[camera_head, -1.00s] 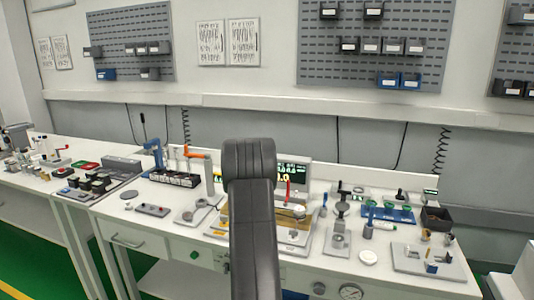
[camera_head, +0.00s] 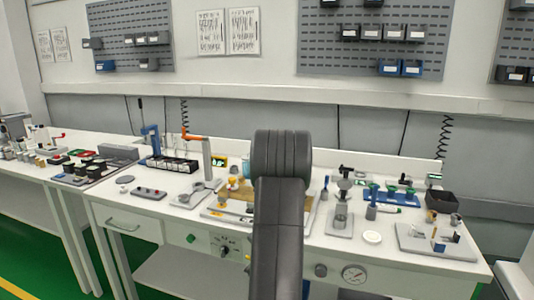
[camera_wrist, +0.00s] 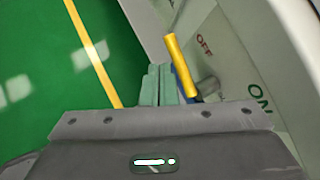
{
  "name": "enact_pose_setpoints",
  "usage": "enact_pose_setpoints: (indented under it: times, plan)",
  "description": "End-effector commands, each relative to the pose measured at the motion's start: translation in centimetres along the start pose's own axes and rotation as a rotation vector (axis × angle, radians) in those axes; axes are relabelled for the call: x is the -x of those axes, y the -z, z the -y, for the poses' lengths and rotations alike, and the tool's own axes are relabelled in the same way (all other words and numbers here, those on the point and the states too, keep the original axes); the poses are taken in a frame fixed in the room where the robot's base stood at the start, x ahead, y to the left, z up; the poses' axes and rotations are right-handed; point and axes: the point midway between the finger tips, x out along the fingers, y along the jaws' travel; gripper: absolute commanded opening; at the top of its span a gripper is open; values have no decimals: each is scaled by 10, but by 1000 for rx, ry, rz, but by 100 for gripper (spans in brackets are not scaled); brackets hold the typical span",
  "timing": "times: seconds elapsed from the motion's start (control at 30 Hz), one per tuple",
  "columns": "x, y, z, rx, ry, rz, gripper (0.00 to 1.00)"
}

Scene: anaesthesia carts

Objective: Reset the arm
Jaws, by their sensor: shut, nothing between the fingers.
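My arm (camera_head: 280,215) rises in front of the middle of the bench in the head view; its gripper end does not show there. In the wrist view my gripper (camera_wrist: 160,72) has its two pale green fingers together, with nothing between them. A yellow-handled lever (camera_wrist: 180,65) with a blue part beside it is just right of the fingers, on a light panel (camera_wrist: 235,75) marked OFF and ON. I cannot tell whether the fingers touch the lever.
The white bench (camera_head: 140,207) carries many small items, including a tray of dark bottles (camera_head: 172,165), a blue rack (camera_head: 390,195) and a black bin (camera_head: 441,201). Green floor (camera_wrist: 45,80) shows left of the fingers.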

Motion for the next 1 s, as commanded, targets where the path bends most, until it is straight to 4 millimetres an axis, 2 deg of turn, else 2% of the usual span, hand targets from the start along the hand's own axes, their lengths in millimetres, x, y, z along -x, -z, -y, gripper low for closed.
enact_pose_setpoints:
  times: [0.03,0.43,1.0]
  plan:
    - [-4,5,0,-14,0,18,0]
    - [-2,8,4,-112,-9,185,0]
    - [13,11,18,-208,12,447,0]
